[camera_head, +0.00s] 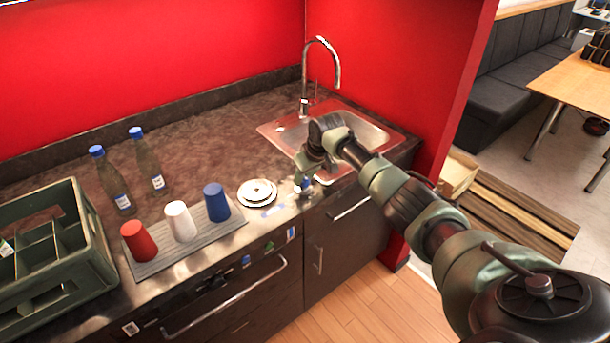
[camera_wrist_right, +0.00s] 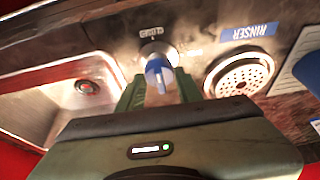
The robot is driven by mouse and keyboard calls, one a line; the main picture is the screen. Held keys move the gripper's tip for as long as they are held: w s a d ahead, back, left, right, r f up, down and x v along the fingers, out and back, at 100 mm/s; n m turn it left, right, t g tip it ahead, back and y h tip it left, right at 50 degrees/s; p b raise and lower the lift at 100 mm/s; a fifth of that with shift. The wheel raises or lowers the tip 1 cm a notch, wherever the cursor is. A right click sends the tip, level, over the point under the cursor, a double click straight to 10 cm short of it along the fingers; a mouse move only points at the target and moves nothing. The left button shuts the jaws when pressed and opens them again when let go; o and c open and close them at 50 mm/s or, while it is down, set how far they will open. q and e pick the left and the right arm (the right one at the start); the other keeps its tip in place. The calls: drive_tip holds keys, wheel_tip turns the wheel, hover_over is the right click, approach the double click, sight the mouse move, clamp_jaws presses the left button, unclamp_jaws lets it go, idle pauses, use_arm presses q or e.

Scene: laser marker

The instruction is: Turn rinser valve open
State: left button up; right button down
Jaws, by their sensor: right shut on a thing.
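The rinser valve (camera_wrist_right: 158,69) shows in the right wrist view as a round metal base with a blue and white handle, left of the rinser. In the head view the valve (camera_head: 304,186) is a small blue and white spot at the counter's front, partly hidden by my right gripper. The rinser (camera_wrist_right: 241,75), a round perforated metal disc, has a blue RINSER label beside it; in the head view the rinser (camera_head: 257,192) is a pale disc. My right gripper (camera_wrist_right: 160,88) is shut on the valve handle, one green finger on each side. My left gripper is out of view.
A sink (camera_head: 352,128) with a tall curved tap (camera_head: 338,68) lies behind my right gripper. Red, white and blue cups stand on a grey mat (camera_head: 205,240) to the left. Two bottles (camera_head: 113,182) and a green crate (camera_head: 75,210) are farther left.

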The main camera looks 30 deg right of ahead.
drive_tip(key=m+p, duration=0.2)
drive_tip(key=shift+a+r+h+p, duration=0.15)
drive_tip(key=shift+h+p, duration=0.25)
drive_tip(key=m+h+p, duration=0.1)
drive_tip(key=m, duration=0.2)
drive_tip(key=shift+a+g+p, duration=0.1)
drive_tip(key=shift+g+p, duration=0.2)
drive_tip(key=m, duration=0.1)
drive_tip(key=m+h, duration=0.1)
drive_tip(key=m, duration=0.1)
drive_tip(key=shift+w+f, duration=0.1)
drive_tip(key=shift+f, duration=0.1)
drive_tip(key=shift+f+m+g+h+b, duration=0.1)
drive_tip(key=shift+m+g+h+b, duration=0.35)
drive_tip(key=shift+m, duration=0.85)
drive_tip(key=m+g+b, duration=0.1)
drive_tip(key=m+b, duration=0.2)
drive_tip(key=b, duration=0.2)
drive_tip(key=m+g+h+b, duration=0.1)
drive_tip(key=m+b, duration=0.2)
drive_tip(key=b, duration=0.3)
drive_tip(key=shift+w+a+f+m+g, duration=0.1)
drive_tip(key=shift+w+f+m+g, duration=0.1)
drive_tip(key=shift+m+g, duration=0.1)
drive_tip(key=shift+r+m+b, duration=0.2)
drive_tip(key=shift+m+b, duration=0.1)
drive_tip(key=shift+b, duration=0.45)
